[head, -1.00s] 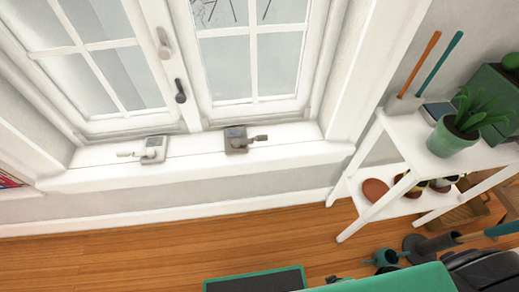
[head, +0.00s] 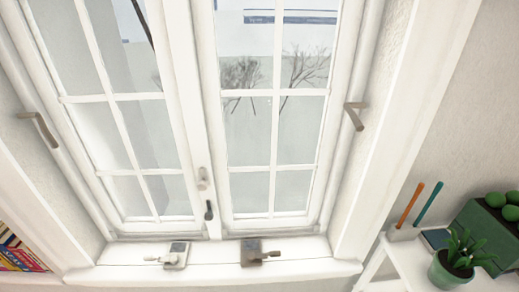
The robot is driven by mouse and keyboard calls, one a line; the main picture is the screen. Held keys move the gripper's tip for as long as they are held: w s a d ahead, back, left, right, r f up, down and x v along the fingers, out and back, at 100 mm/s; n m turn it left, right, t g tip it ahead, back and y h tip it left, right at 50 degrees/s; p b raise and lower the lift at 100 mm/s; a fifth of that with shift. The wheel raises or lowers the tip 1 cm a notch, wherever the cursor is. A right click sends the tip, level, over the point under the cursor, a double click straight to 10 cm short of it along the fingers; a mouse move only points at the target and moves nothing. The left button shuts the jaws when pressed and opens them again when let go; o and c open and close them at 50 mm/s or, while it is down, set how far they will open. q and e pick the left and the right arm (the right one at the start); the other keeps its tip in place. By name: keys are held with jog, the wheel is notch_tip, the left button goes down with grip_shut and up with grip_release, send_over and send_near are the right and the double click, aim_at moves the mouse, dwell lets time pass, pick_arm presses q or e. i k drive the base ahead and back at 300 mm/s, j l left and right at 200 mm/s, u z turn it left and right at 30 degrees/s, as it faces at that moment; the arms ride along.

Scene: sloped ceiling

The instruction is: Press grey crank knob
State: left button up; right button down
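Two crank units sit on the white window sill (head: 215,270) in the head view. The right unit (head: 251,253) is a darker grey-brown block, and its grey crank knob (head: 273,255) points to the right. The left unit (head: 176,254) is paler, and its light knob (head: 151,259) points to the left. Neither of my grippers is in view, and nothing touches either crank.
Tall white windows stand behind the sill, with a pale latch (head: 202,178) and a dark latch (head: 209,210) between them. Handles (head: 38,128) (head: 355,115) are at both sides. A white shelf (head: 408,258) with a potted plant (head: 461,255) is at right; books (head: 18,252) are at left.

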aim_at(275, 254)
jog(key=k+l+z, duration=0.1)
jog(key=z, duration=0.3)
jog(key=k+l+z, duration=0.1)
jog(key=l+z, duration=0.15)
jog(key=z, duration=0.2)
jog(key=l+z, duration=0.2)
jog(key=z, duration=0.2)
jog(key=k+l, duration=0.05)
